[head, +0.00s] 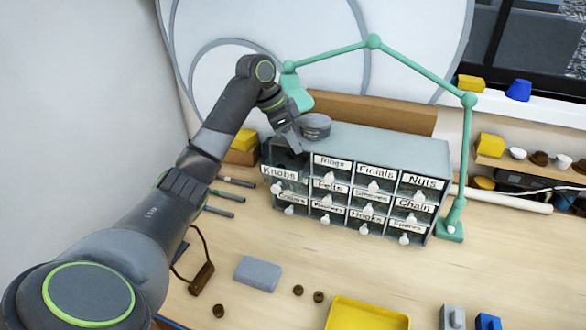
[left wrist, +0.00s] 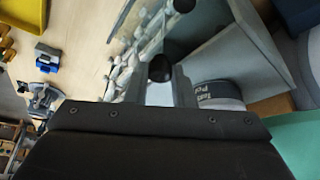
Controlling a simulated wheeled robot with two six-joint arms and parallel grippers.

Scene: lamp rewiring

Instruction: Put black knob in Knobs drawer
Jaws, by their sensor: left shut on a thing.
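The grey drawer cabinet (head: 345,190) stands on the bench with labelled fronts. The Knobs drawer (head: 278,173), at its top left, looks pulled out, with a dark opening behind its label. My left gripper (head: 296,148) points down over this drawer. In the left wrist view, a round black knob (left wrist: 160,68) sits between the fingertips of my left gripper (left wrist: 160,82), which is shut on it. A second dark round thing (left wrist: 184,5) shows at the top edge there; I cannot tell what it is. The drawer's inside is mostly hidden. My right gripper is not seen.
A round grey tin (head: 315,126) stands on the cabinet top, close beside my left gripper. A green lamp arm (head: 420,68) arches behind and over the cabinet. Several small brown knobs, a grey block (head: 257,273) and a yellow tray (head: 366,316) lie in front.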

